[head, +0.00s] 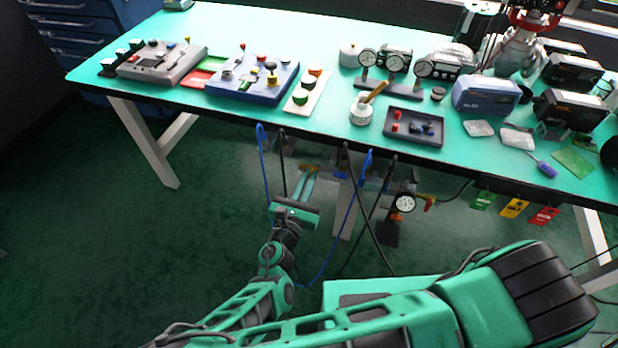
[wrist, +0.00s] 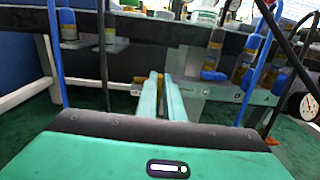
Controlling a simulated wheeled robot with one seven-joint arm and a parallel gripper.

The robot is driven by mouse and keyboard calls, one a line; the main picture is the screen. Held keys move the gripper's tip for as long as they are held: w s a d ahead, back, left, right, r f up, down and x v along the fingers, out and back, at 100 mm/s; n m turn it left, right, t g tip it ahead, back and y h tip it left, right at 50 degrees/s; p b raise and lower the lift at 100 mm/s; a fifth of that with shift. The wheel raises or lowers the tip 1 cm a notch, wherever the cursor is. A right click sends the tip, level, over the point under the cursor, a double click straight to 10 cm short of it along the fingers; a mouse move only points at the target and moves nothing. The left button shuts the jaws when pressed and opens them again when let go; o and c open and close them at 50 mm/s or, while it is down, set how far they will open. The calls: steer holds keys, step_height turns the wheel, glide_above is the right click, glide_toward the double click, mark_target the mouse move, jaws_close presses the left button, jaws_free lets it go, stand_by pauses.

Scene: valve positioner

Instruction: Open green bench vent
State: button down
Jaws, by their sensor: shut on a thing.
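My gripper (head: 313,170) reaches under the front edge of the bench, with its two pale green fingers pointing away from me. In the wrist view its fingers (wrist: 162,76) are close together, shut on a small yellowish part (head: 306,167) at their tips. The fingers mostly hide this part, so I cannot tell its shape or how far it is turned. A green tag (head: 482,200) hangs from the bench front, well to the right of my gripper. I cannot make out a vent handle that is clearly green.
Blue hoses (head: 263,165) and black hoses (head: 379,200) hang close on both sides of my gripper. A pressure gauge (head: 404,203) sits to the right. The green bench top (head: 330,125) above holds control boxes, gauges and trays. The floor at left is clear.

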steer(key=m, duration=0.4)
steer(key=d+f+m, duration=0.1)
steer(key=m, duration=0.8)
steer(key=shift+s+d+f+m, duration=0.2)
steer(key=shift+s+d+m, duration=0.05)
steer(key=shift+s+m, duration=0.15)
steer(key=shift+f+m, duration=0.2)
steer(key=shift+m, duration=0.75)
steer(key=shift+f+m, duration=0.2)
steer(key=shift+m, duration=0.75)
steer(key=c, duration=1.9)
jaws_free()
steer(key=shift+o, duration=0.2)
steer(key=shift+r, duration=0.1)
